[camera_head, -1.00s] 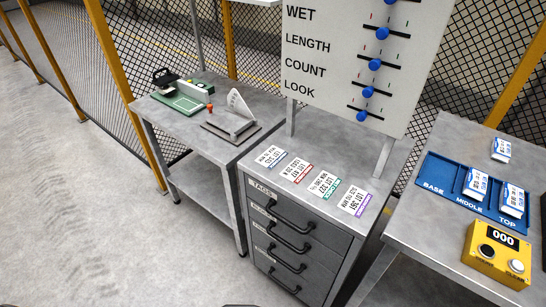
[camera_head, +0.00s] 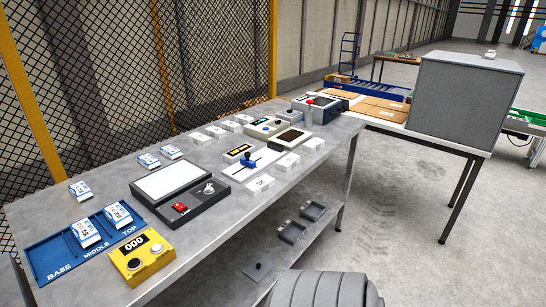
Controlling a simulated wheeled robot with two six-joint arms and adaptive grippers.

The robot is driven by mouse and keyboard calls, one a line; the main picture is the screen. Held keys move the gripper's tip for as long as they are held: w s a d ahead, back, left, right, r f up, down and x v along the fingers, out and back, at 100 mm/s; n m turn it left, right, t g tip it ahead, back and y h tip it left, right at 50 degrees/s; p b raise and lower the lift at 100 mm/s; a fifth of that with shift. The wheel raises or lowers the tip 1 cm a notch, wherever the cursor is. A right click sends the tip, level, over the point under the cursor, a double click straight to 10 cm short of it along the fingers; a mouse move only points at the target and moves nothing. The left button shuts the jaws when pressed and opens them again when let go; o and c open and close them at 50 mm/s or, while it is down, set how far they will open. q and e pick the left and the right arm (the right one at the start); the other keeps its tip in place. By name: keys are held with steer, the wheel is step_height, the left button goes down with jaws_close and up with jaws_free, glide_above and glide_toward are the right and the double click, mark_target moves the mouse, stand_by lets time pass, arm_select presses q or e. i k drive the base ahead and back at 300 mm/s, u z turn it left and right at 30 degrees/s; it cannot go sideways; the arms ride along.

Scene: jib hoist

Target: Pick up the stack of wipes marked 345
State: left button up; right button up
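Several small white-and-blue stacks of wipes are on the long grey table. One stack (camera_head: 86,231) lies in the middle of the blue tray (camera_head: 48,262) marked BASE, MIDDLE and TOP, and another stack (camera_head: 118,214) lies in its TOP part. The BASE part looks empty. A third stack (camera_head: 80,190) lies on the table just behind the tray. Two more stacks, one to the left (camera_head: 149,161) and one to the right (camera_head: 171,152), lie farther along the table. The markings are too small to read, so I cannot tell which is 345. Neither gripper is in view.
A yellow box (camera_head: 142,258) showing 000 stands in front of the tray. A dark device with a white plate (camera_head: 172,180) sits right of it. Several white blocks and devices fill the far end. A grey cabinet (camera_head: 465,98) stands on another table. The floor at right is clear.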

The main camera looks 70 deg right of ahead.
mark_target(260, 184)
steer(key=k, duration=1.2)
steer(key=z, duration=1.05)
steer(key=i, duration=0.9)
steer(key=z, duration=0.95)
steer(key=i, duration=0.45)
steer(key=z, duration=0.2)
